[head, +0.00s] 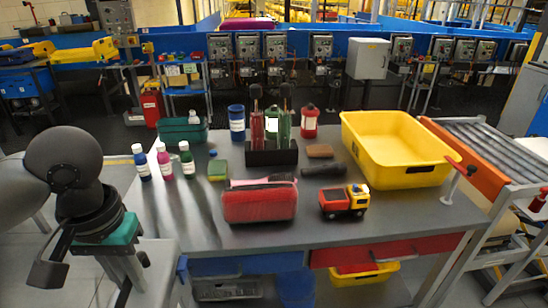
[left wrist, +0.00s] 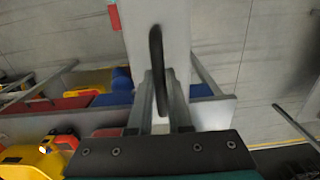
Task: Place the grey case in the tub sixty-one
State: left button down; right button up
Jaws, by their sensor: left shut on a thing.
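My left gripper (head: 136,270) is low at the left, beside the table's left end. It is shut on the dark handle of a pale grey case (head: 162,268). In the left wrist view the case (left wrist: 140,25) shows as a pale panel with a black loop handle (left wrist: 157,60) between the fingers (left wrist: 160,110). Much of the case is cut off or hidden. A large yellow tub (head: 385,168) stands empty on the table at the right, with a dark label. I cannot read a number on it. My right gripper is not in view.
On the grey table (head: 330,234) are a red pouch (head: 260,202), a toy truck (head: 345,203), a dark bottle holder (head: 271,156) and several small bottles. A roller conveyor (head: 490,150) is right of the tub. Below are drawers and another yellow tub (head: 364,277).

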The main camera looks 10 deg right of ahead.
aim_at(389, 158)
jog(key=z, duration=1.7)
jog(key=i+l+z, duration=0.15)
jog(key=i+l, duration=0.45)
jog(key=i, duration=0.15)
